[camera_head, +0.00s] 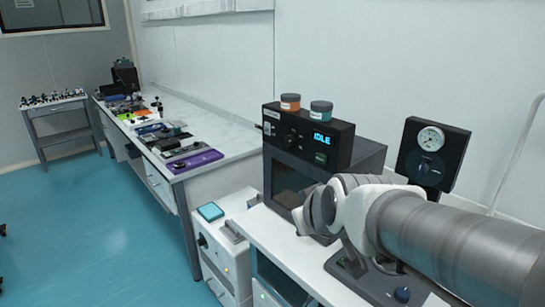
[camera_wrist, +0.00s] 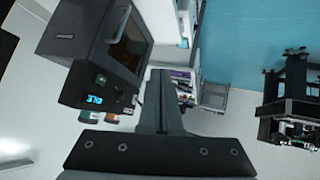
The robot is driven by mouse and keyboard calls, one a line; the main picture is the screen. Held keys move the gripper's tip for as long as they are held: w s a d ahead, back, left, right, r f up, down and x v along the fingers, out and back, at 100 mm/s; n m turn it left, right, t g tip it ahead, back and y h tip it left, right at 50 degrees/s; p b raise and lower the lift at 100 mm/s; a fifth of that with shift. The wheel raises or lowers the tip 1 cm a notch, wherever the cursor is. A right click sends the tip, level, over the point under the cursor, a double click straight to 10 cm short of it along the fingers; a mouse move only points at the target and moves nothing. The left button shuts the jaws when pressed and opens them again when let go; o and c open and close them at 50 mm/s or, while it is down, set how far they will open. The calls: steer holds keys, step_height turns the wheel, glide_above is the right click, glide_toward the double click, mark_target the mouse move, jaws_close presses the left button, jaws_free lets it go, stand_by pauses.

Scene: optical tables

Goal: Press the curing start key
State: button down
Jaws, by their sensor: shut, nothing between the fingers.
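The curing unit (camera_head: 325,170) is a dark box with a glass door and a front panel above it. Its display (camera_head: 321,139) reads IDLE in blue. A small green key (camera_head: 320,157) sits below the display. In the wrist view the unit (camera_wrist: 95,55) appears upside down at upper left, with the green key (camera_wrist: 101,79) beside the lit display (camera_wrist: 94,99). My gripper (camera_wrist: 160,73) is shut and empty; in that view its fingers lie to the right of the panel, apart from it. In the head view my arm hides the fingers.
An orange-lidded jar (camera_head: 290,102) and a teal-lidded jar (camera_head: 321,110) stand on top of the unit. A dark gauge stand (camera_head: 432,155) is to its right. A long bench (camera_head: 215,140) with many small items runs back left. The blue floor (camera_head: 95,210) is open.

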mark_target(320, 158)
steer(key=w+f+n+t+h+b, duration=0.1)
steer(key=w+t, duration=0.6)
steer(key=w, duration=1)
steer(key=shift+f+n+h+b, duration=0.35)
steer(key=shift+f+n+h, duration=0.2)
steer(key=shift+n+h, duration=0.85)
steer(key=w+d, duration=0.5)
steer(key=d, duration=0.2)
steer(key=shift+w+d, duration=0.15)
steer(key=shift+d, duration=0.05)
steer(key=shift+w+d+b, duration=0.2)
steer(key=shift+d+b, duration=0.05)
steer(key=shift+b, duration=0.15)
